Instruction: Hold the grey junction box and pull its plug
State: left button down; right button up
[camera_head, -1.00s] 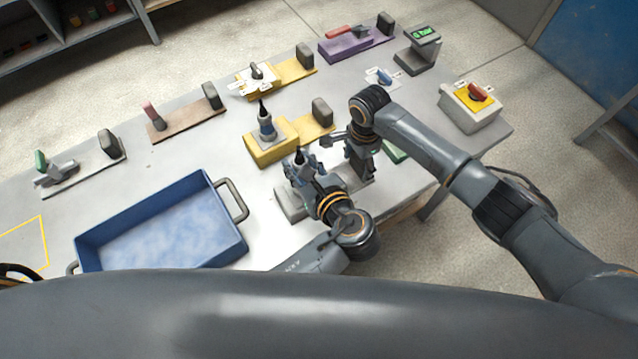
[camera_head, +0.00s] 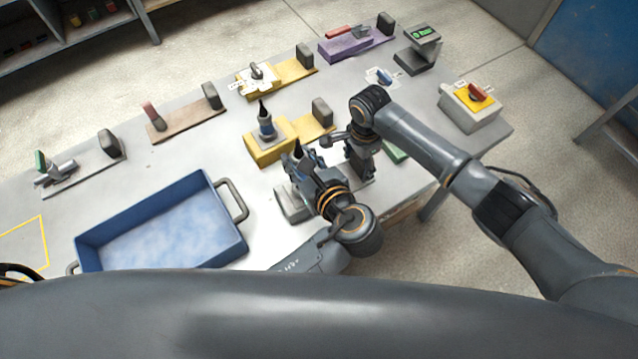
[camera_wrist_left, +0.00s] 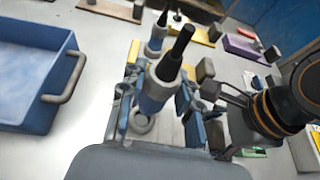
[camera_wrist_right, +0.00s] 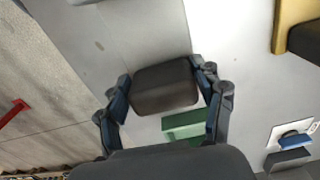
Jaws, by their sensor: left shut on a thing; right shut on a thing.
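The grey junction box (camera_head: 293,204) stands on the table right of the blue tray, partly hidden by my left arm. My left gripper (camera_wrist_left: 160,96) is shut on its plug (camera_wrist_left: 163,84), a grey-blue body with a black top, held upright above the box. A grey ring (camera_wrist_left: 142,122) shows below the plug. I cannot tell whether the plug's lower end is clear of the box. My right gripper (camera_wrist_right: 163,84) is shut on the dark grey block (camera_wrist_right: 165,90) at the other end of the box's plate, pointing down at it.
A yellow box (camera_head: 268,148) with a similar plug stands just behind. The blue tray (camera_head: 243,250) is at the left. A green block (camera_wrist_right: 185,124) lies close to my right gripper. A red-knobbed switch box (camera_head: 470,112) stands at the right edge. My two arms are close together.

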aim_at(301, 154)
pick_arm(q)
jog(key=shift+r, duration=0.15)
jog(key=shift+r, duration=1.4)
pick_arm(e)
jog(key=o, duration=1.6)
jog(key=shift+o, duration=0.2)
notch_tip(301, 154, up, 12)
pick_arm(q)
jog(key=shift+f, duration=0.1)
pick_arm(e)
jog(key=shift+f, duration=0.1)
